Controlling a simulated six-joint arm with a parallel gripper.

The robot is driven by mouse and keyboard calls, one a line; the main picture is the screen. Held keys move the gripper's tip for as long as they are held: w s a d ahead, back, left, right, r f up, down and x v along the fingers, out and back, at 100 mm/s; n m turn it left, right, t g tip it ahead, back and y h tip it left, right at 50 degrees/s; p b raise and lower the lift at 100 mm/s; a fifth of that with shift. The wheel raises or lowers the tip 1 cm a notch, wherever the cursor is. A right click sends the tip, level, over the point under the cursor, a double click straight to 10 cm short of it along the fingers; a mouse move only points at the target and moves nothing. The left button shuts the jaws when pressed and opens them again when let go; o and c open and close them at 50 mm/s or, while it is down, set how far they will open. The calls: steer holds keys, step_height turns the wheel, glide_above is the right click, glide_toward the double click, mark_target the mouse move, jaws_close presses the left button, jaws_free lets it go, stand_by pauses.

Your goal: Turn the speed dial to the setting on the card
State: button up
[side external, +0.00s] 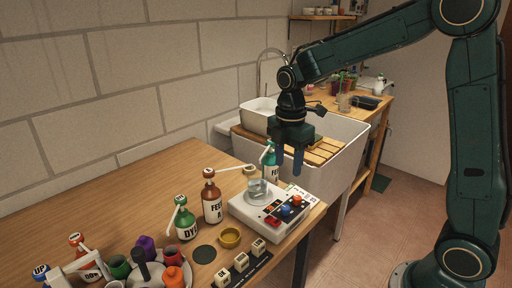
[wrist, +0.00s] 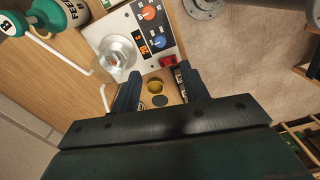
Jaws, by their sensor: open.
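A white control box (side external: 262,222) stands on the wooden bench near its right edge. Its sloped panel carries a blue dial (wrist: 157,42), an orange dial (wrist: 149,13), a small display (wrist: 143,46) and a red switch (wrist: 168,61). A clear glass vessel (wrist: 117,54) sits on the box. The dial labels are too small to read, so I cannot tell which is the speed dial. I cannot make out the setting card for certain. My gripper (wrist: 161,88) is open and empty. In the side view its fingers (side external: 298,163) hang above the box, apart from the dials.
Brown (side external: 212,200) and green (side external: 185,222) pump bottles stand left of the box. A yellow dish (side external: 229,238), a dark disc (side external: 204,254) and labelled cubes (side external: 241,262) lie in front. A sink (side external: 345,135) is behind.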

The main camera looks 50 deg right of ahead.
mark_target(286, 207)
steer(key=shift+f, duration=0.15)
step_height(286, 207, down, 14)
steer(key=shift+s+r, duration=0.1)
steer(key=shift+r, duration=0.15)
stand_by(0.5)
jaws_close()
